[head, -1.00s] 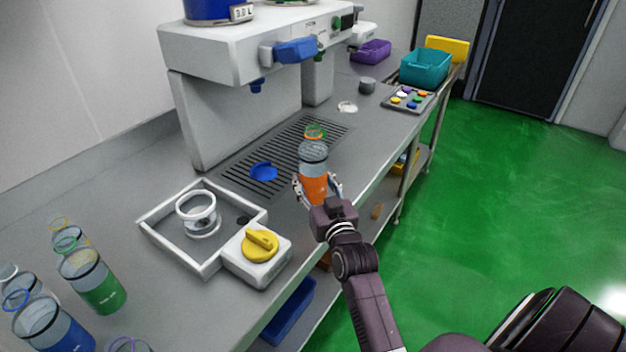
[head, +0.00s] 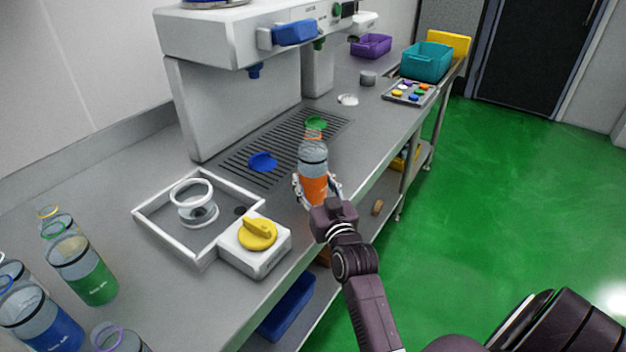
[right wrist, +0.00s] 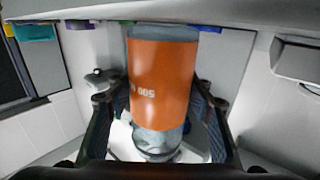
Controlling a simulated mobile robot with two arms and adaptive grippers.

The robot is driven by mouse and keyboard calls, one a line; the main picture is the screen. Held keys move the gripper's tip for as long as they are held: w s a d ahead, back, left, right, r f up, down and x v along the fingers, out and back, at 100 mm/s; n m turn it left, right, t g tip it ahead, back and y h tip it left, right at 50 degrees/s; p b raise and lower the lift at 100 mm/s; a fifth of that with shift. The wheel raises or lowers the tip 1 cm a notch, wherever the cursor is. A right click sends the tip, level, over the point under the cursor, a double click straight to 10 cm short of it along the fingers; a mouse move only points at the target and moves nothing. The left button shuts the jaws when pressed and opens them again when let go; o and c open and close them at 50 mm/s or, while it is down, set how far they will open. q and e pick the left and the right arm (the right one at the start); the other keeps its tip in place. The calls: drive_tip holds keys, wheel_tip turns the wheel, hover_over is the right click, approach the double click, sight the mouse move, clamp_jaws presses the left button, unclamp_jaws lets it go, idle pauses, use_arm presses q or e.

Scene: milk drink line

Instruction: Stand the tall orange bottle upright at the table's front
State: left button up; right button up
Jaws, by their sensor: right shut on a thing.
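The tall orange bottle (head: 313,187) is clear with an orange band and stands roughly upright at the table's front edge (head: 357,187). My right gripper (head: 318,194) is shut around its lower part. In the right wrist view the bottle (right wrist: 161,85) sits between both fingers of the gripper (right wrist: 160,112), which touch its sides. Whether its base rests on the table is hidden by the gripper. My left gripper is not in view.
A white frame with a yellow knob (head: 257,234) stands left. Green (head: 94,285) and blue bottles (head: 50,333) stand front left. A button tray (head: 410,99) is further back.

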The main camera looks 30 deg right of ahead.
sight(317, 190)
drive_tip(key=shift+f, duration=0.15)
drive_tip(key=o, duration=1.2)
drive_tip(key=shift+c, duration=0.2)
drive_tip(key=shift+o, duration=0.5)
drive_tip(key=o, duration=0.4)
drive_tip(key=shift+s+a+p, duration=0.15)
drive_tip(key=shift+s+p, duration=0.3)
drive_tip(key=shift+s, duration=0.25)
drive_tip(key=p+v, duration=0.1)
drive_tip(key=v, duration=0.2)
drive_tip(key=shift+s+a, duration=0.1)
drive_tip(key=shift+s, duration=0.05)
drive_tip(key=p+v, duration=0.2)
drive_tip(key=v, duration=0.4)
drive_tip(key=shift+s, duration=0.2)
